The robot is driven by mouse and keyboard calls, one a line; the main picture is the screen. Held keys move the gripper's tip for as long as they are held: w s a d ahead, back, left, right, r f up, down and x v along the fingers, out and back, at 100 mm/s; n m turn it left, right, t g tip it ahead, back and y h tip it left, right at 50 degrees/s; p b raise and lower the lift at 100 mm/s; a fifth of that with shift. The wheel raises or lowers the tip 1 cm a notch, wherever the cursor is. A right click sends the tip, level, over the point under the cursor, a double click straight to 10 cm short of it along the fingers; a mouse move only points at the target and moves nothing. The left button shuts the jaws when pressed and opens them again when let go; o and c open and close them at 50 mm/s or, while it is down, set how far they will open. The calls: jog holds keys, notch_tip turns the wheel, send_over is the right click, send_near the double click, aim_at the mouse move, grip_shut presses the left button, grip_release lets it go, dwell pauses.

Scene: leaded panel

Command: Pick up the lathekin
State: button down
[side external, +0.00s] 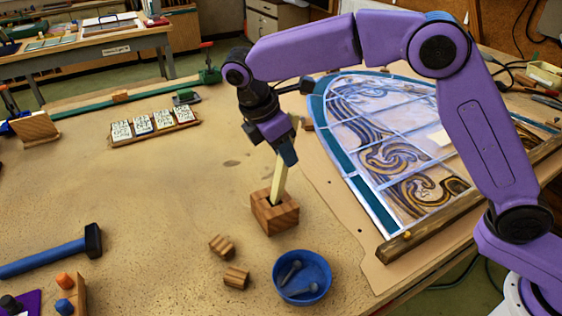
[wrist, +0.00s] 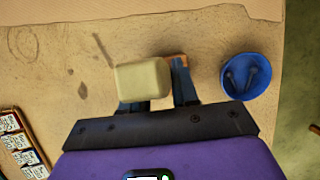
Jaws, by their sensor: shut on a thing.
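The lathekin (side external: 280,180) is a pale, cream-coloured flat stick, nearly upright with a slight tilt. Its lower end meets the dark slot in the top of a wooden block (side external: 275,217); I cannot tell how deep it sits. In the wrist view, the lathekin (wrist: 142,80) shows close up, near end-on, between the fingers of my gripper (wrist: 155,92). Only a sliver of the wooden block (wrist: 177,59) shows there.
A blue bowl (side external: 302,277) holding small grey items stands in front of the block, near two small wood pieces (side external: 222,246). The leaded panel (side external: 385,150) lies to the right. A blue-handled hammer (side external: 50,257) lies left. The table's left middle is clear.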

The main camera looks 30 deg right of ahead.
jog(key=r, duration=0.2)
jog(key=shift+d+r, duration=0.25)
jog(key=shift+r, duration=0.15)
jog(key=s, duration=1.4)
jog(key=shift+r, duration=0.45)
jog(key=shift+d, duration=0.15)
